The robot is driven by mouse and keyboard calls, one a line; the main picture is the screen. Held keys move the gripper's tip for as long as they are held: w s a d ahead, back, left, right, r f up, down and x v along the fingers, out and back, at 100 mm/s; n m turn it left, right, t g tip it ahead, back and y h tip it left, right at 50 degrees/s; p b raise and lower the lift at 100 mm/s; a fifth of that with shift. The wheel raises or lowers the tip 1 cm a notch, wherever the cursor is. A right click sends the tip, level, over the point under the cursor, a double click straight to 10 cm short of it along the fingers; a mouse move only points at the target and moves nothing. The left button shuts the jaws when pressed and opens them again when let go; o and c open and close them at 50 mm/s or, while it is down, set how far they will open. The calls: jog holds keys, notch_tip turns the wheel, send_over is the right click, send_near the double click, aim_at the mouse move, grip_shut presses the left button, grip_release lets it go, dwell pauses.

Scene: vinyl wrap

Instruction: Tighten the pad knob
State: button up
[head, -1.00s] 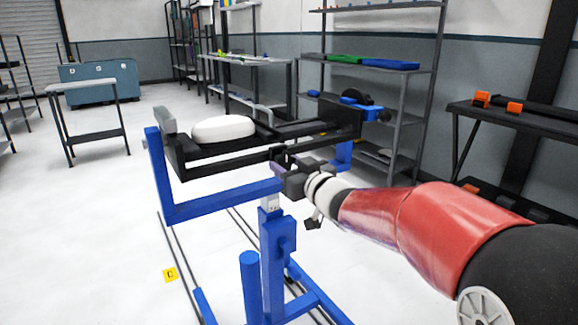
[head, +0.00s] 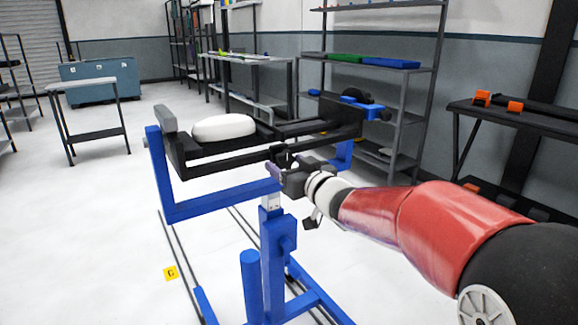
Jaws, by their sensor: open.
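A white oval pad (head: 223,128) lies on the left part of a black frame (head: 210,150) carried by a blue stand (head: 190,200). My gripper (head: 278,168) is at the near side of the black frame, just above the blue crossbar. It is open, and nothing shows between its fingers. A small dark part (head: 281,154) sits at the frame's edge right by the fingertips; it may be the pad knob, but it is too small to be sure. I cannot tell whether the fingers touch it.
The stand's blue post (head: 272,250) rises just below my gripper. Behind are a grey shelf rack (head: 395,100) with blue and green boxes and a dark bench (head: 520,118) at the right. A small table (head: 88,88) stands at the left.

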jog(key=v, duration=0.7)
jog(key=shift+s+d, duration=0.25)
jog(key=shift+s, duration=0.1)
jog(key=s+d+f+m+g+h, duration=0.1)
jog(key=s+d+f+m+h, duration=0.2)
jog(key=s+d+h, duration=0.35)
jog(key=s+d+f+m+g+h, duration=0.2)
jog(key=s+d+f+m+h, duration=0.1)
jog(key=s+d+h, duration=0.3)
jog(key=s+f+g+y, duration=0.2)
jog(key=s+f+g, duration=0.4)
jog(key=s, duration=0.9)
notch_tip(320, 180, down, 2)
jog(key=shift+d+f+m, duration=0.1)
jog(key=shift+d+m, duration=0.1)
jog(key=shift+m, duration=0.1)
